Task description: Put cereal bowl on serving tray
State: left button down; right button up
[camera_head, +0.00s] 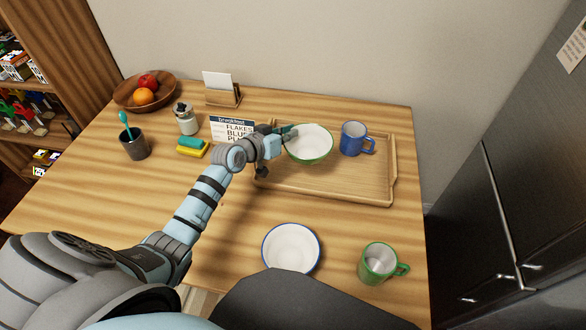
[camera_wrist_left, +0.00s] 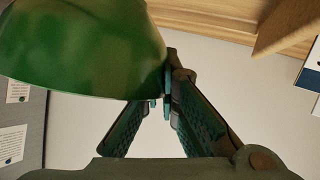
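A green bowl with a white inside (camera_head: 309,143) is over the back left part of the wooden serving tray (camera_head: 330,190), roughly level. I cannot tell whether it touches the tray. My left gripper (camera_head: 287,133) is at the bowl's left rim. In the left wrist view the green bowl (camera_wrist_left: 85,50) fills the upper left, and its edge meets the converging fingertips (camera_wrist_left: 165,98), which look closed on the rim. My right gripper is not in view.
A blue mug (camera_head: 353,139) stands on the tray, right of the green bowl. A green mug (camera_head: 378,262) stands front right. A printed breakfast card (camera_head: 232,127), sponges (camera_head: 193,147), a jar (camera_head: 186,119), a dark cup (camera_head: 135,145) and a fruit bowl (camera_head: 128,98) are left. The tray's front is clear.

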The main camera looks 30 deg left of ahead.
pick_arm(q)
notch_tip(320, 180, down, 7)
jog(key=b, duration=0.3)
jog(key=shift+w+d, duration=0.1)
jog(key=shift+r, duration=0.1)
jog(key=shift+f, duration=0.25)
jog(key=c, duration=1.8)
grip_release()
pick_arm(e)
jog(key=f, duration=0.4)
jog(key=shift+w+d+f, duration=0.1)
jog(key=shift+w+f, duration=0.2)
